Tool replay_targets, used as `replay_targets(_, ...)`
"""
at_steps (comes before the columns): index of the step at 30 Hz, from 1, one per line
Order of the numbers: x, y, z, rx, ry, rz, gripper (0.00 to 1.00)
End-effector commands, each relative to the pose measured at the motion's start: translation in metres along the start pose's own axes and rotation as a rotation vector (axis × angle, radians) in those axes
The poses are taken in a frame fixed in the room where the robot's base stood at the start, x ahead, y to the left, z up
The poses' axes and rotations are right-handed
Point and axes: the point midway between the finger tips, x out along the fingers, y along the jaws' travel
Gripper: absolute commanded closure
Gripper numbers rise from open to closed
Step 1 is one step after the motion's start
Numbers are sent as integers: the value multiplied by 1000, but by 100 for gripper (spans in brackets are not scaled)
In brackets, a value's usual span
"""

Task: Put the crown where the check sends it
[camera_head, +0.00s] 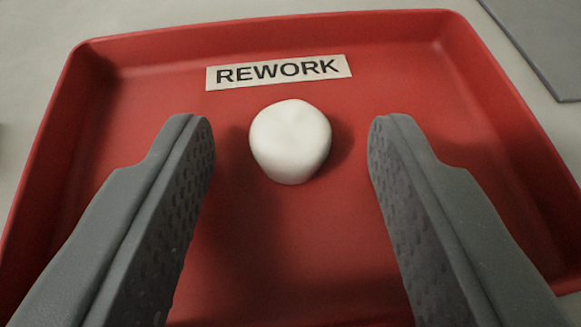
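The white crown (290,140) sits in the red tray (300,250), just below a pale label (279,71) that reads REWORK. My gripper (291,138) is open, with one grey finger on each side of the crown. Clear gaps show between the crown and both fingers. The crown appears to rest on the tray floor. The fingers cover parts of the tray's left and right sides.
The tray has raised walls on its far, left and right sides. A grey flat panel or mat (545,35) lies beyond it at the top right. The pale surface (40,45) at the top left is mostly clear.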

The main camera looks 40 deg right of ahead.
Motion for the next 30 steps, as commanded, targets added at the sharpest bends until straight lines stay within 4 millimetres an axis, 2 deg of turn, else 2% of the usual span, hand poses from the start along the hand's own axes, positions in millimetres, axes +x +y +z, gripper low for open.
replay_targets(6,-1,0,-3,0,1,0,56)
replay_targets(10,-12,-1,-3,0,0,-1,56)
replay_targets(24,-87,-2,-4,-1,1,-3,56)
replay_targets(30,-110,-1,-2,-1,-2,-2,56)
